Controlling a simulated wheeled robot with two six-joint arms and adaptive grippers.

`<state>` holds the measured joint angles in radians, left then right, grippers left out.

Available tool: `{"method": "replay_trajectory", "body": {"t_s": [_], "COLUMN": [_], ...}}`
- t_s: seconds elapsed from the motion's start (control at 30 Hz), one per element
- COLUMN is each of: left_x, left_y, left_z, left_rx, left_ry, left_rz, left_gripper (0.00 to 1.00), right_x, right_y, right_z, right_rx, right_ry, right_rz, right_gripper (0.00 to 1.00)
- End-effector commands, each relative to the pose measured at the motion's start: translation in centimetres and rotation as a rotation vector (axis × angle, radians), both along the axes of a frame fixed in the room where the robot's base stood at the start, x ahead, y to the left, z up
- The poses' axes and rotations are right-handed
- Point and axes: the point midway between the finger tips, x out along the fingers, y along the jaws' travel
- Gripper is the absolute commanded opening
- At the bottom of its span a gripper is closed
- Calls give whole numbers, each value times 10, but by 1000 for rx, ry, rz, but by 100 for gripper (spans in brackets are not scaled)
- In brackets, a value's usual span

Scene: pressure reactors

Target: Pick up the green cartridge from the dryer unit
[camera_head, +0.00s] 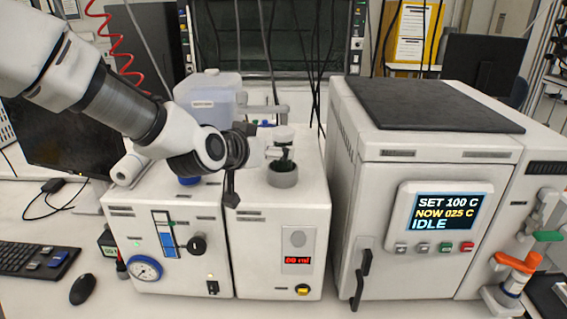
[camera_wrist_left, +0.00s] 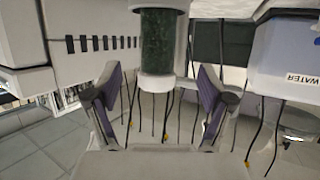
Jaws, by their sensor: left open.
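The green cartridge (camera_head: 286,156) stands upright in a round grey holder (camera_head: 283,178) on top of the dryer unit (camera_head: 262,232), with a white cap on its upper end. In the left wrist view the cartridge (camera_wrist_left: 163,42) shows as a dark green, speckled cylinder with a white end, the picture appearing inverted. My left gripper (camera_head: 268,153) is open beside the cartridge at its left in the head view. In the wrist view its two fingers stand apart on either side of the cartridge's white end, with visible gaps. My right gripper is not in view.
A translucent water container (camera_head: 208,100) stands behind, also in the wrist view (camera_wrist_left: 290,50). A unit with a gauge (camera_head: 145,268) adjoins on the left. A large oven-like box (camera_head: 390,190) reading IDLE stands close on the right. Cables hang behind the dryer.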

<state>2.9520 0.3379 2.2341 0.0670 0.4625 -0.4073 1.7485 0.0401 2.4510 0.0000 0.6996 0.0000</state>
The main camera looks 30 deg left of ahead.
Motion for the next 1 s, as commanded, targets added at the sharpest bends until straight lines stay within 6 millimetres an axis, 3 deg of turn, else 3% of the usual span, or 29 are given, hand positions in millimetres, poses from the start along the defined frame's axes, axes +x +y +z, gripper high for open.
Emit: {"method": "replay_trajectory", "body": {"t_s": [0.07,0.13,0.23,0.5,0.7,0.73,1.0], "left_x": [11,22,37,43,43,43,43], "left_y": [-2,-4,-5,-5,-5,-5,-5], "left_z": [-9,-9,-16,-21,-21,-21,-22], "left_rx": [3,4,2,-1,-1,-1,-1], "left_ry": [4,8,6,2,3,3,5], "left_rz": [0,-1,1,-1,0,0,-1], "left_gripper": [81,81,81,81,10,6,6], "right_x": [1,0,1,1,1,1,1], "right_y": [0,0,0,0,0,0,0], "right_z": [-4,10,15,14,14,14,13], "right_rx": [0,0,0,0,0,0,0], "right_ry": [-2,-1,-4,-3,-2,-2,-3], "right_rz": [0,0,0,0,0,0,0], "right_gripper": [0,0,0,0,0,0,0]}}
